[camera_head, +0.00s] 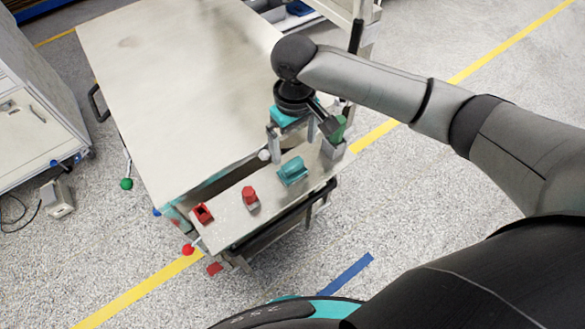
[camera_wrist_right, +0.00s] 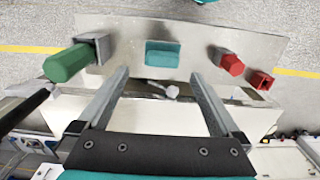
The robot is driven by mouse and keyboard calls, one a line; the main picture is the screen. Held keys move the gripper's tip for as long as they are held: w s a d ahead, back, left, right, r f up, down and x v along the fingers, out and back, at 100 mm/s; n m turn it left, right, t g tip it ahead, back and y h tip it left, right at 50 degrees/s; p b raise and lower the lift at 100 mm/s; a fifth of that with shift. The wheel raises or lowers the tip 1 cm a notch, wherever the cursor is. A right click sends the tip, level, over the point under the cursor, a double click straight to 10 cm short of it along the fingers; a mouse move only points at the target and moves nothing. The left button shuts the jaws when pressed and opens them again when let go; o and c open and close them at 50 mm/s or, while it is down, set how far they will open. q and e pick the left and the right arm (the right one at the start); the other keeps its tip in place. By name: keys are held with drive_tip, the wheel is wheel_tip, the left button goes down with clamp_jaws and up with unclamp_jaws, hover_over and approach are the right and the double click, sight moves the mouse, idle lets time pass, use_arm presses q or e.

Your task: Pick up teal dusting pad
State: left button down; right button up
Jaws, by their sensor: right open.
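The teal dusting pad (camera_head: 292,171) is a small teal block lying on the narrow pale metal shelf (camera_head: 232,222) along the front of the cart. In the right wrist view the pad (camera_wrist_right: 163,54) lies just beyond the fingertips, roughly centred between them. My right gripper (camera_head: 293,143) is above the shelf, behind the pad in the head view, with its fingers pointing down. In the wrist view the right gripper (camera_wrist_right: 160,74) has its fingers wide apart with nothing between them. My left gripper does not show.
A green handle (camera_head: 337,129) in a grey holder stands right of the pad. A red knob piece (camera_head: 250,197) and a red box (camera_head: 202,213) sit to its left. A white ball knob (camera_head: 264,155) is near the fingers. The large cart top (camera_head: 170,80) is bare.

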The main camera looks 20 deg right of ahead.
sight(291, 161)
drive_tip(key=f, duration=0.9)
drive_tip(key=shift+w+a+f, duration=0.1)
drive_tip(key=shift+a, duration=0.2)
drive_tip(key=c, duration=1.2)
wheel_tip(291, 161, up, 20)
drive_tip(key=shift+r+p, duration=0.1)
drive_tip(key=shift+p, duration=0.45)
